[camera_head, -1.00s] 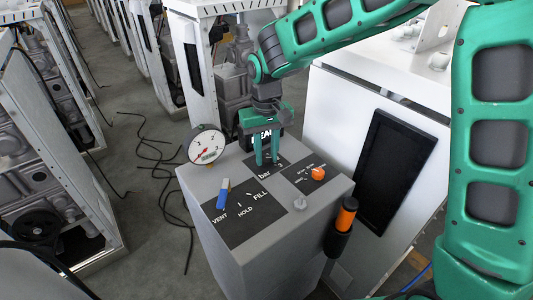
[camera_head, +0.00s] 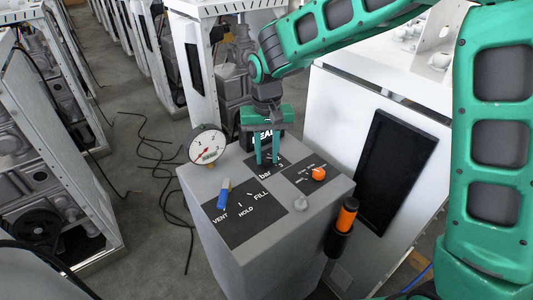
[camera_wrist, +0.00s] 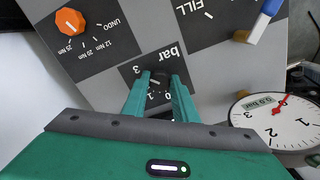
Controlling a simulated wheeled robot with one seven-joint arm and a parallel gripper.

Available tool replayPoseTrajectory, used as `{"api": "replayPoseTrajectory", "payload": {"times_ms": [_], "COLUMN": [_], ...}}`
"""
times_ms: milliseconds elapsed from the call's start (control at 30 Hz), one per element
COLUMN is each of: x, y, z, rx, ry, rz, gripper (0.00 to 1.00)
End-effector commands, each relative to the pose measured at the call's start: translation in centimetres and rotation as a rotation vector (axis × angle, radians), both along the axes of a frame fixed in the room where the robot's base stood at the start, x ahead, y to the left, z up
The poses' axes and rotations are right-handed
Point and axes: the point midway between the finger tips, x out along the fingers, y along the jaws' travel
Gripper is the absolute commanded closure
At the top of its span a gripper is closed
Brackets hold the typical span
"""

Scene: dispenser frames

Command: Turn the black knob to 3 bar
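The black knob (camera_wrist: 159,79) shows in the wrist view as a dark shape on the black panel marked "bar", partly hidden by my fingers. Scale marks such as 0, 1 and 3 stand around it. My gripper (camera_head: 267,162) points down over this panel; in the wrist view its two green fingers (camera_wrist: 160,76) are apart, one on each side of the knob. I cannot tell whether they touch it. The round white gauge (camera_head: 206,145) stands at the box's back left, its red needle pointing low left.
On the grey box (camera_head: 285,240) are a blue-and-white lever (camera_head: 223,195) by VENT/HOLD/FILL and an orange knob (camera_head: 318,173). An orange-and-black handled tool (camera_head: 344,222) hangs at the right side. A white cabinet with a dark screen (camera_head: 394,165) stands to the right.

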Motion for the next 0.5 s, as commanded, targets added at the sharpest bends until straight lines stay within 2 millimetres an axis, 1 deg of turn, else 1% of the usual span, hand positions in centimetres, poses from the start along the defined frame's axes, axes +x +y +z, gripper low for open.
{"api": "replayPoseTrajectory", "payload": {"times_ms": [33,67,100,367,500], "x": [0.44,0.4,0.34,0.14,0.14], "y": [-0.09,-0.08,-0.07,-0.01,0.01], "z": [0.23,0.21,0.19,0.12,0.92], "rx": [0.003,0.003,0.002,0.001,0.001], "ry": [-0.01,-0.01,-0.008,-0.004,-0.004], "rz": [-0.007,-0.006,-0.005,-0.001,0.0], "gripper": [0.65,0.58,0.56,0.56,0.56]}}
